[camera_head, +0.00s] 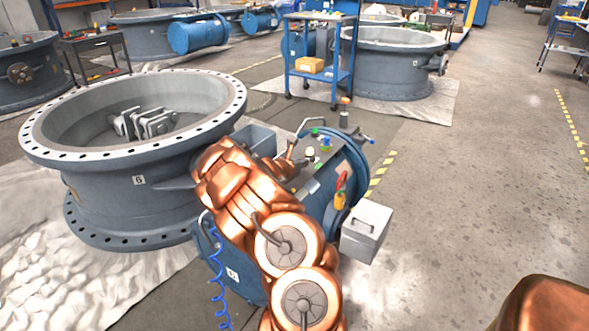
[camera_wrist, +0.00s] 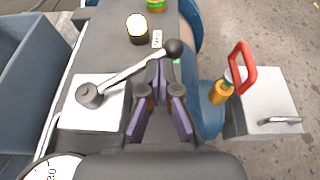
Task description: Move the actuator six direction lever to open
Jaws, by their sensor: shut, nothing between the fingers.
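The direction lever (camera_wrist: 125,74) is a silver rod with a black ball knob, fixed to a round pivot on a white plate (camera_wrist: 90,115) in the wrist view. The rod runs from the pivot up and right to the knob. My gripper (camera_wrist: 159,72) is shut and empty, its tips right at the rod just below the knob; I cannot tell whether they touch. In the head view the blue actuator (camera_head: 256,285) with a 6 label lies beside the grey valve body (camera_head: 120,205) also marked 6. My copper arm hides much of the actuator and my gripper there.
A red handle (camera_wrist: 243,66) on an orange fitting and a light grey box (camera_wrist: 265,105) stand right of the lever. A gauge (camera_wrist: 52,168) is at the lower left. A button with a yellow-white top (camera_wrist: 137,27) stands beyond. Open floor (camera_head: 470,170) lies to the right.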

